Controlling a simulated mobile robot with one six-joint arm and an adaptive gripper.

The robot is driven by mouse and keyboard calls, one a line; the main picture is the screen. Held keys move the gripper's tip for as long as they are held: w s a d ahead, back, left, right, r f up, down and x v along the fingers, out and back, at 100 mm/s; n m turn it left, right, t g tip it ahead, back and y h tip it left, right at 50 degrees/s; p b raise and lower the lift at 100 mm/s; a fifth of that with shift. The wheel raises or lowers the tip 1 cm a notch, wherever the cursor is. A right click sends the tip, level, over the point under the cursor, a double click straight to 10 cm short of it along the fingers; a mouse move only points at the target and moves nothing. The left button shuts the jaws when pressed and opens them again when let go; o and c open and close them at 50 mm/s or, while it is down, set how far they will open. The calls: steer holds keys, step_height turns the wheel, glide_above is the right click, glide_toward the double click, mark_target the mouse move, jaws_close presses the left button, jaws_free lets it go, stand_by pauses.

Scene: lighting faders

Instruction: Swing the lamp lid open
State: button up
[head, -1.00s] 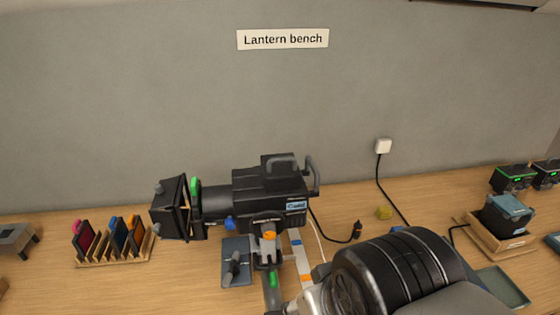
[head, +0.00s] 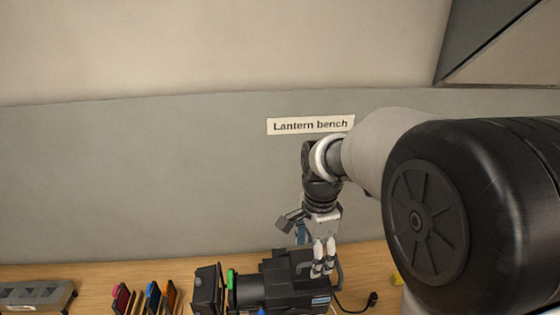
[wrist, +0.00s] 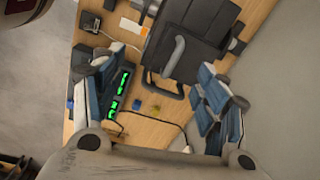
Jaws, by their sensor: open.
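The black lamp (head: 275,291) sits on the wooden bench at the bottom of the head view, partly cut off by the frame edge. Its black top and a grey bar handle (wrist: 174,57) show in the wrist view. I cannot tell the lid's seam, but it looks closed. My gripper (head: 323,270) points down at the rear end of the lamp top, near its handle. In the wrist view my gripper (wrist: 158,72) is open, its blue-padded fingers wide apart with the handle area between and beyond them. Nothing is held, and I cannot tell whether a finger touches the lamp.
Colour filters in a rack (head: 149,299) and a grey box (head: 36,295) stand left of the lamp. A black plug and cable (head: 358,303) lie to its right. Units with green lights (wrist: 120,88) show in the wrist view. The wall rises behind the bench.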

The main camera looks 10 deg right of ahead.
mark_target(310, 264)
steer(key=shift+w+d+m+p, duration=0.2)
steer(key=shift+w+m+p, duration=0.65)
steer(key=shift+w, duration=0.4)
steer(key=shift+w+f+m, duration=0.1)
steer(key=shift+w+m, duration=0.05)
steer(key=shift+m, duration=0.1)
step_height(310, 264, down, 8)
steer(key=b, duration=0.6)
steer(key=shift+c, duration=0.4)
steer(key=c, duration=1.4)
